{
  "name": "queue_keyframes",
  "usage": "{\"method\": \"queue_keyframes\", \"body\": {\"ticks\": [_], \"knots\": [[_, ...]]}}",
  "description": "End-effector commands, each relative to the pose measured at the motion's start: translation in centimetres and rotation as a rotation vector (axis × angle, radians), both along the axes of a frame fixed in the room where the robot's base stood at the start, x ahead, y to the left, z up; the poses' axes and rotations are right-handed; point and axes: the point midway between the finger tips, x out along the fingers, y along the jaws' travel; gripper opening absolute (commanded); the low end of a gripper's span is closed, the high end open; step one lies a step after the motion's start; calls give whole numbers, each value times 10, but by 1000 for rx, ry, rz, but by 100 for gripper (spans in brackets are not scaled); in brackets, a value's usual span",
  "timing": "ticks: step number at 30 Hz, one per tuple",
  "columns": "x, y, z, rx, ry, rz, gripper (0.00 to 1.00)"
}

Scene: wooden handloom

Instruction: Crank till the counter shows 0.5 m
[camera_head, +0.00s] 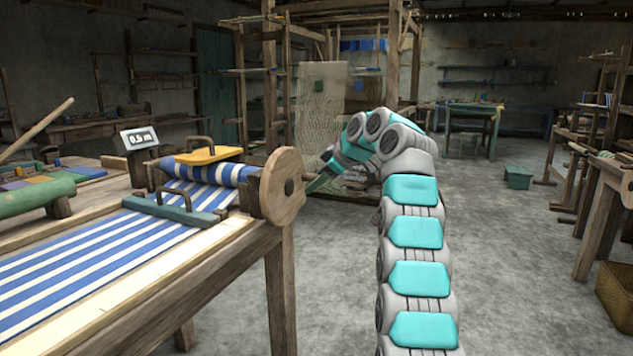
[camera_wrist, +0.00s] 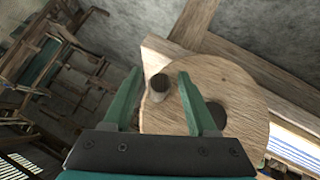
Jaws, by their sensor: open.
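The round wooden crank disc (camera_head: 282,188) stands at the right end of the cloth roll (camera_head: 215,172) on the loom. The counter (camera_head: 139,138) behind the roll reads 0.5 m. My gripper (camera_head: 312,185) is beside the disc's outer face in the head view. In the wrist view my gripper (camera_wrist: 162,95) is open, its two green fingers apart. A dark round knob (camera_wrist: 160,83) on the disc (camera_wrist: 235,78) shows between the fingers, with visible space around it. I cannot tell whether the fingertips reach past the knob.
Blue and white striped cloth (camera_head: 95,260) runs along the loom, crossed by a green bar with a handle (camera_head: 172,208). A yellow handled block (camera_head: 208,154) lies on the roll. The floor (camera_head: 520,270) at right is open; a green box (camera_head: 518,177) stands further back.

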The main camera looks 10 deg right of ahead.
Motion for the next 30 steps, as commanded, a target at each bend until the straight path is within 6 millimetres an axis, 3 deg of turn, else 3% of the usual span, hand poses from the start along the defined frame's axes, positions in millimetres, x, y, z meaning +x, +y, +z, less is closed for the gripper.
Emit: {"method": "queue_keyframes", "body": {"ticks": [10,21,30], "knots": [[-5,-4,7,0,-2,0,58],[-40,-28,44,0,-4,-1,58],[-49,-34,51,1,-1,0,58]]}}
